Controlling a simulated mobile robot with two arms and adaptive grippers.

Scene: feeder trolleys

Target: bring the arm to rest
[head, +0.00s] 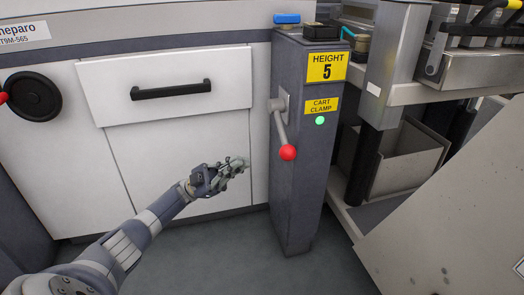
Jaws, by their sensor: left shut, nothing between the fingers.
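My left arm (128,240) comes in from the lower left and reaches up and to the right. My left gripper (243,164) is shut and empty. It shows in front of the white cabinet's lower panel, to the left of the grey post. It is apart from the red-knobbed lever (288,152) on that post. My right gripper is not in view.
The grey post (296,200) carries "HEIGHT 5" and "CART CLAMP" labels and a lit green lamp (320,120). A white cabinet (90,150) with a black drawer handle (171,90) stands behind. A trolley with a bin (410,160) is at right. Floor (230,262) is clear below.

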